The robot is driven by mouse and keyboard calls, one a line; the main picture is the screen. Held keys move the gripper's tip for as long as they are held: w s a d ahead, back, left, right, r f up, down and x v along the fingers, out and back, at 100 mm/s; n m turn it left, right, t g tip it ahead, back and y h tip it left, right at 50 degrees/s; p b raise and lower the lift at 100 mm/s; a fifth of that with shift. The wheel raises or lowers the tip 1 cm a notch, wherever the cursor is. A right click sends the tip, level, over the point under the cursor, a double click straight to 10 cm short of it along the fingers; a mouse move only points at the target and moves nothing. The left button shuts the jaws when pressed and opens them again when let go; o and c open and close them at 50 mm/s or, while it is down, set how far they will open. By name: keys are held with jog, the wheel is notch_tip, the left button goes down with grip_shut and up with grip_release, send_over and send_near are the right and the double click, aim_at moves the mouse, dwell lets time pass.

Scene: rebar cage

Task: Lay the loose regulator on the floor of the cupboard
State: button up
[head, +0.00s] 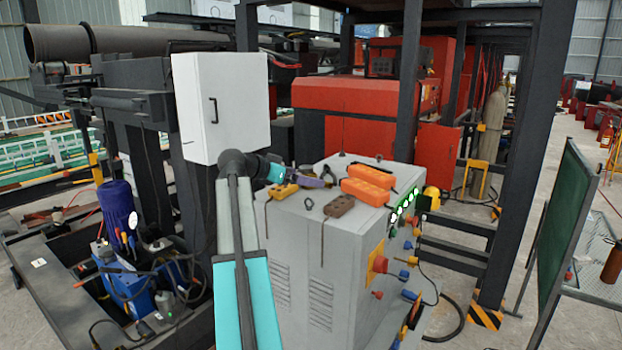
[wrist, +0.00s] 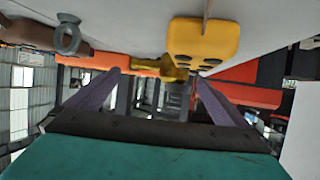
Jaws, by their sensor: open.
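The cupboard (head: 220,105) is a white box with a dark handle in the head view, left of the grey cabinet. Its door looks shut, so its floor is hidden. A small brass-yellow piece (wrist: 176,70), probably the regulator, lies on the cabinet top beyond my fingers in the wrist view. In the head view it shows small behind my gripper (head: 320,180). My gripper is low over the cabinet top. In the wrist view its purple fingers (wrist: 158,82) are apart with nothing gripped between them.
The grey cabinet top (head: 330,235) also holds a yellow device (head: 284,190), a lifting ring (head: 309,203), a brown socket block (head: 339,206) and orange power strips (head: 367,186). Dark steel posts (head: 410,80) rise behind.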

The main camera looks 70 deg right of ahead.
jog(key=shift+p+x, duration=0.95)
jog(key=shift+x, duration=1.15)
jog(key=shift+a, duration=0.1)
grip_shut()
jog(key=shift+r, duration=0.1)
